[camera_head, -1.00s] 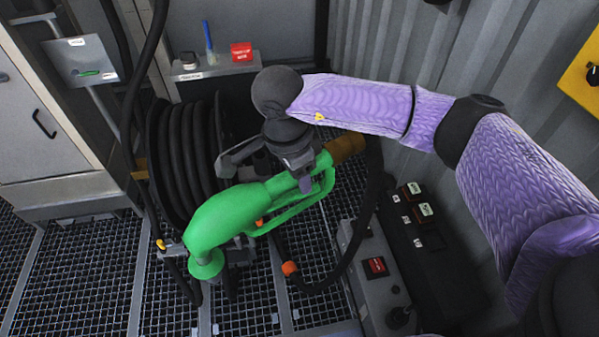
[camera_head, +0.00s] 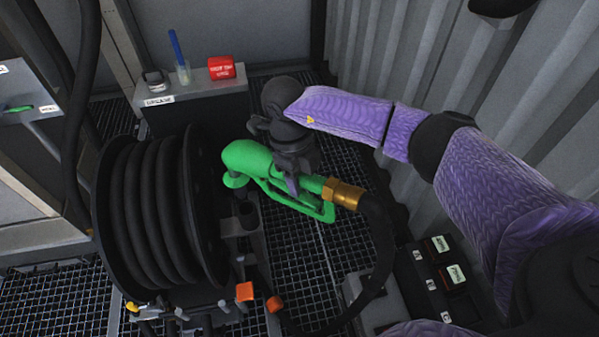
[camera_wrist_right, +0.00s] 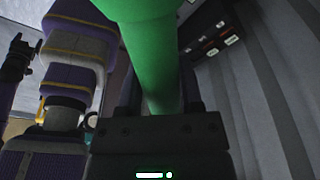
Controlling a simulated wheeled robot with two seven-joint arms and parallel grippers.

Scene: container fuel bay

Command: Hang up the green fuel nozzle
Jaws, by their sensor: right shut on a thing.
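The green fuel nozzle (camera_head: 246,158) is held above the grating, right of the hose reel, its spout end to the left. A brass fitting (camera_head: 346,194) joins its rear end to a black hose (camera_head: 378,260). My right gripper (camera_head: 292,182) is shut on the nozzle near its rear; the wrist links partly hide the nozzle. In the right wrist view, the green nozzle (camera_wrist_right: 160,65) runs between the gripper fingers (camera_wrist_right: 160,105). A grey bracket with a dark round opening (camera_head: 246,213) stands below the nozzle, beside the reel. My left gripper is not seen.
The black hose reel (camera_head: 150,215) fills the left. A grey cabinet (camera_head: 200,102) behind carries a red box (camera_head: 221,68) and a blue-handled brush (camera_head: 178,55). A corrugated wall (camera_head: 440,70) bounds the right. A dark switch box (camera_head: 440,270) sits low at right.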

